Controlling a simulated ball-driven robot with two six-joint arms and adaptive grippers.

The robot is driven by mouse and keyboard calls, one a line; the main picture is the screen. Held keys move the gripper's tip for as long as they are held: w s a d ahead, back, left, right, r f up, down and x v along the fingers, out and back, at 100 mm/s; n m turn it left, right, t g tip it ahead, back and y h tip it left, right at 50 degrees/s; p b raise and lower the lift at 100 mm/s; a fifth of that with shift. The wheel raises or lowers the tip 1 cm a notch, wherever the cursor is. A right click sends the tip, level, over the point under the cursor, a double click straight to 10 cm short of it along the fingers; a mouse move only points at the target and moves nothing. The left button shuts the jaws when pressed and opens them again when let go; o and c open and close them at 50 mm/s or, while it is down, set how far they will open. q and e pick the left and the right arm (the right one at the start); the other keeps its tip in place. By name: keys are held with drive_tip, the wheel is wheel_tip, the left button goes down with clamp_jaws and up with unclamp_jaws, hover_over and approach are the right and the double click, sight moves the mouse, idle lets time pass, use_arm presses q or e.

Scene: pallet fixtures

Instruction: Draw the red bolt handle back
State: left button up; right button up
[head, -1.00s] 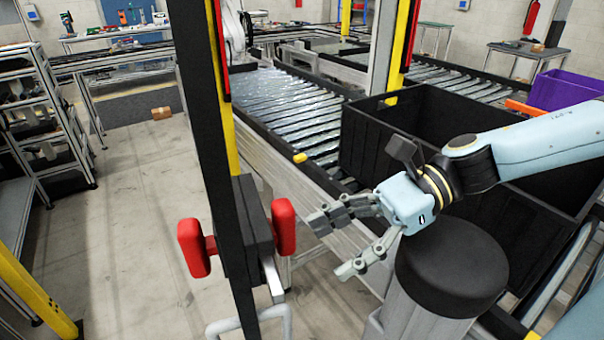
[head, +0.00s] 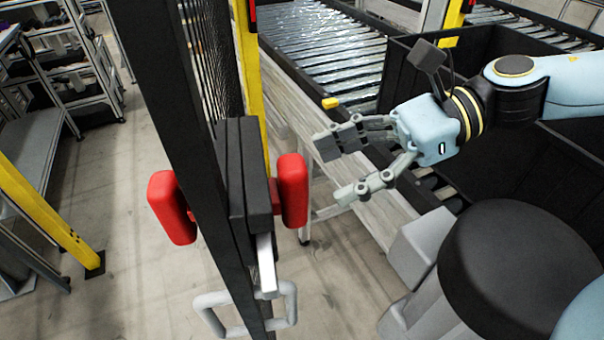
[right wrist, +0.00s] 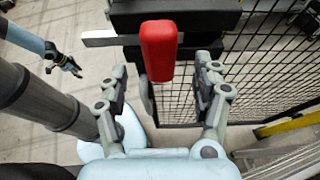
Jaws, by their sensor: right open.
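A red handle (head: 293,190) sticks out on the right side of a black latch block (head: 244,175) on a dark post. A second red handle (head: 172,207) is on the block's other side. A flat metal bar (head: 266,265) extends from the block. My right gripper (head: 336,170) is open and empty, a little to the right of the nearer red handle, fingers pointing at it. In the right wrist view the red handle (right wrist: 159,50) stands ahead, between the lines of the two open fingers and apart from them. My left gripper (right wrist: 66,62) shows small at upper left there.
A light grey loop handle (head: 245,310) hangs below the block. A mesh panel (right wrist: 255,75) runs beside the post. A large black bin (head: 480,80) and a roller conveyor (head: 325,45) lie behind my right arm. The floor on the left is mostly clear.

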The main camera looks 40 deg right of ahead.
sight(301, 183)
use_arm(q)
drive_tip(key=shift+d+f+b, duration=0.15)
drive_tip(key=shift+f+b, duration=0.6)
drive_tip(key=shift+f, duration=0.3)
drive_tip(key=shift+d+f+b, duration=0.15)
drive_tip(key=shift+f+b, duration=0.6)
drive_tip(key=shift+f, duration=0.3)
use_arm(e)
drive_tip(key=shift+x, duration=2.8)
clamp_jaws()
use_arm(q)
drive_tip(key=shift+w+a, duration=0.1)
use_arm(e)
drive_tip(key=shift+w, duration=0.1)
